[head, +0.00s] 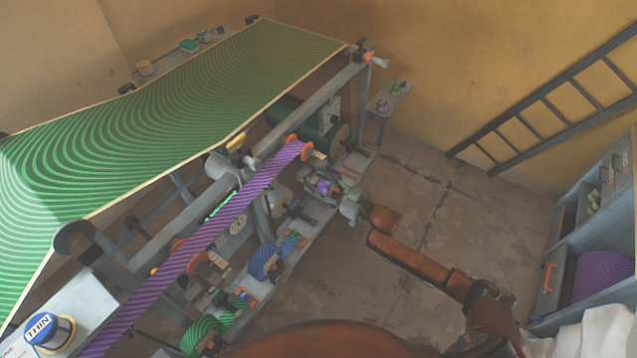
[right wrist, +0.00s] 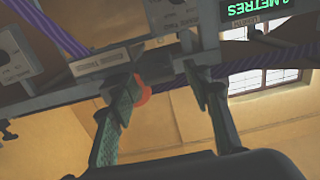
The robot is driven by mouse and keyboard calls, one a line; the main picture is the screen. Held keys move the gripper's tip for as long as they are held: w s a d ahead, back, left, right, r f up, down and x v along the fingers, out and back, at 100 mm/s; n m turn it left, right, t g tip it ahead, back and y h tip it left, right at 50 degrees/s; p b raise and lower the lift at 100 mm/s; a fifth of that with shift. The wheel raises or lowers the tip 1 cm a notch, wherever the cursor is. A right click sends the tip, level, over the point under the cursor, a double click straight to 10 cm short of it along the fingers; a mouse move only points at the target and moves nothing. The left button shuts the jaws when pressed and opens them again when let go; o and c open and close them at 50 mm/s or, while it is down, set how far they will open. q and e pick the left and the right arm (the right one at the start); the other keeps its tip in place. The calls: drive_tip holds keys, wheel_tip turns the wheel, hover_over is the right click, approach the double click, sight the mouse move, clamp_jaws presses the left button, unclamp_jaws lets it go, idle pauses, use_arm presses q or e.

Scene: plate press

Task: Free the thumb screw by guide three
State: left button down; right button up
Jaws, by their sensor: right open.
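My right gripper (head: 335,192) is at the side of the press, above the lower grey rail. In the right wrist view, its two fingers (right wrist: 163,82) are spread apart with nothing gripped, pointing at a grey bar. A small dark knob (right wrist: 152,67) with an orange-red disc (right wrist: 141,89) behind it sits on the bar between the fingertips, closer to the left one; it may be the thumb screw. The plate beside it is too blurred to read, so I cannot tell which guide this is. My left gripper is not in view.
A purple striped web (head: 235,212) slants past orange guide discs (head: 197,264). A green striped sheet (head: 190,105) covers the upper left. A ladder (head: 550,95) leans at right; the floor (head: 440,200) is clear.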

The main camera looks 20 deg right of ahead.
drive_tip(key=shift+c, duration=0.7)
drive_tip(key=c, duration=1)
